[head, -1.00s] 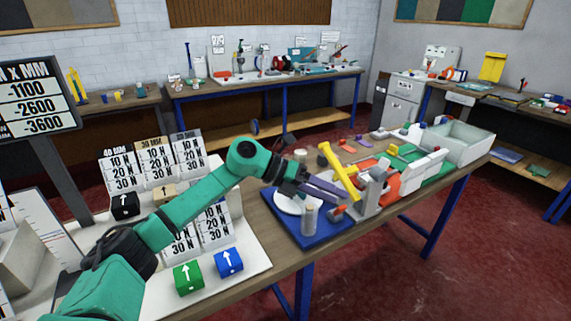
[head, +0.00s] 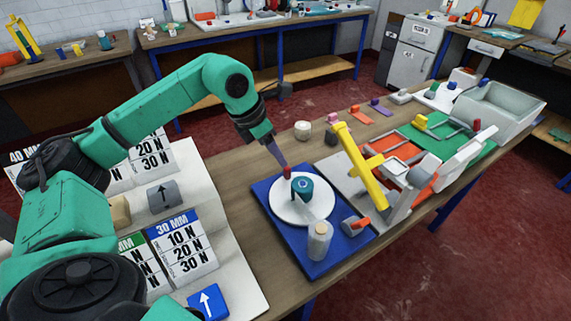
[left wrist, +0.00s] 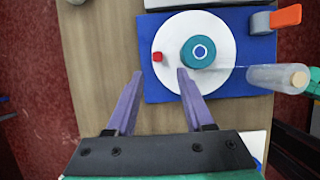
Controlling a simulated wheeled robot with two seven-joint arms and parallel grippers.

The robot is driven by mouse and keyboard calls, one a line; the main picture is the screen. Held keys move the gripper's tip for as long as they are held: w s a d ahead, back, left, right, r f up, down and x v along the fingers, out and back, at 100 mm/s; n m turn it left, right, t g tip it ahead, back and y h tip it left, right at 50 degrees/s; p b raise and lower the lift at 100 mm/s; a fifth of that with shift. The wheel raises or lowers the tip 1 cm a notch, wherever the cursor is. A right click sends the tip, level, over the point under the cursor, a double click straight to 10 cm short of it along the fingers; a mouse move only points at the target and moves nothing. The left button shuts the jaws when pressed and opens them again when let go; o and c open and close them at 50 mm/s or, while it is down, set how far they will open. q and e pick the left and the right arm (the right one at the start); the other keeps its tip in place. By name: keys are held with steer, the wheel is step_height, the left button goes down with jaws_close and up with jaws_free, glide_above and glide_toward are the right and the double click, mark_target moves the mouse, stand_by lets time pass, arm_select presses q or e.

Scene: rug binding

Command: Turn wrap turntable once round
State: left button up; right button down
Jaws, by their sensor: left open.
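The wrap turntable is a round white disc (head: 312,210) on a blue base (head: 265,190). The roll (head: 302,188) and the red knob (head: 287,171) also show in the head view. My left gripper (head: 284,163) points down at the knob's side of the disc. In the left wrist view its purple fingers (left wrist: 159,72) are apart, with the knob ahead between their tips. My right gripper is out of view.
A clear cylinder with a tan top (head: 319,241) stands at the blue base's front. A grey block with an orange lever (head: 356,226) is at its right. A yellow-handled press (head: 358,165) stands close behind. Weight cards and blocks fill the left board.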

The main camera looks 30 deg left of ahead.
mark_target(287, 168)
arm_select(q)
steer(key=x, duration=0.7)
steer(key=shift+w+f+p, duration=0.2)
steer(key=shift+w+p, duration=0.05)
steer(key=shift+p, duration=0.15)
steer(key=shift+f, duration=0.2)
steer(key=c, duration=0.8)
jaws_close()
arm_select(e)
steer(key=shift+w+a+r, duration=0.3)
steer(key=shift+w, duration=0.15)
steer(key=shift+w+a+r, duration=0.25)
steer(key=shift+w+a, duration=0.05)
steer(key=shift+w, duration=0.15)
arm_select(q)
steer(key=shift+w+r, duration=0.15)
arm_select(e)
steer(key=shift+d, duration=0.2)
